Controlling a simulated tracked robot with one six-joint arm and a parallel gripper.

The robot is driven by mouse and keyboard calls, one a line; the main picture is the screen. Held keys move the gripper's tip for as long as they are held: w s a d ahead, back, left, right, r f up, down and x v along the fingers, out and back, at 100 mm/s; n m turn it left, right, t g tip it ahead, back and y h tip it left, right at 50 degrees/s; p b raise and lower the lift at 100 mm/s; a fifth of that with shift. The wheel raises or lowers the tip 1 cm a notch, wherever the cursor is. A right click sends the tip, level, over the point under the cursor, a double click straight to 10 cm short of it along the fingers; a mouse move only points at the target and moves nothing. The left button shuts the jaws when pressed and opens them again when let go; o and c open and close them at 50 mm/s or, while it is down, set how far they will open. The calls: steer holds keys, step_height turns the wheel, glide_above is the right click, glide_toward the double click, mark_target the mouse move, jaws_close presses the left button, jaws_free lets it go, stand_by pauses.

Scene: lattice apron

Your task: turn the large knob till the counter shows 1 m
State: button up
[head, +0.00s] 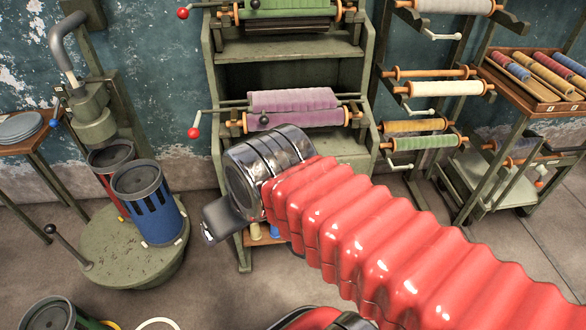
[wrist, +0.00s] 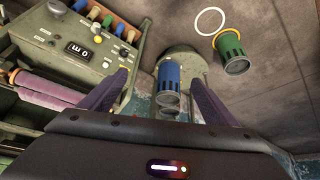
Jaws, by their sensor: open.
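In the wrist view, a counter (wrist: 78,48) with a dark window sits on a green panel (wrist: 92,72) at the upper left. It appears upside down and reads 0 m. A grey round part (wrist: 57,6) at the panel's top edge may be the large knob, but it is cut off and I cannot tell. My gripper (wrist: 157,77) is open and empty, its two dark fingers spread, right of the panel and apart from it. In the head view my gripper (head: 224,218) shows only partly, at the end of my arm; the counter is not seen there.
A blue slotted bin (head: 150,205) and a red bin (head: 108,160) stand on a round green platform (head: 115,255) at left. A green rack holds a purple roll (head: 292,105) with a red-ended crank (head: 194,132). Roll stands fill the right.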

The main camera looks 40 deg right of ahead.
steer(key=shift+d, duration=0.1)
stand_by(0.7)
steer(key=d+f+m+g+h, duration=0.1)
steer(key=d+f+m+g, duration=0.5)
steer(key=d+f, duration=2.55)
steer(key=s+d+f+t+h, duration=0.1)
steer(key=d+f+t, duration=0.15)
steer(key=f, duration=0.75)
steer(key=s+d+f+n+t+h, duration=0.1)
steer(key=s+d+f+t, duration=0.15)
steer(key=f, duration=0.75)
steer(key=d+f+t+h, duration=0.1)
steer(key=d+f+t, duration=0.15)
steer(key=f, duration=0.85)
steer(key=w+d+r+n+t+h, duration=0.1)
steer(key=w+d+r+t+h, duration=0.1)
steer(key=r, duration=0.5)
steer(key=w+d+r+n+t+h, duration=0.2)
steer(key=w+r+t+h, duration=0.1)
steer(key=r+t, duration=0.3)
steer(key=shift+w+r, duration=0.7)
steer(key=shift+w, duration=0.1)
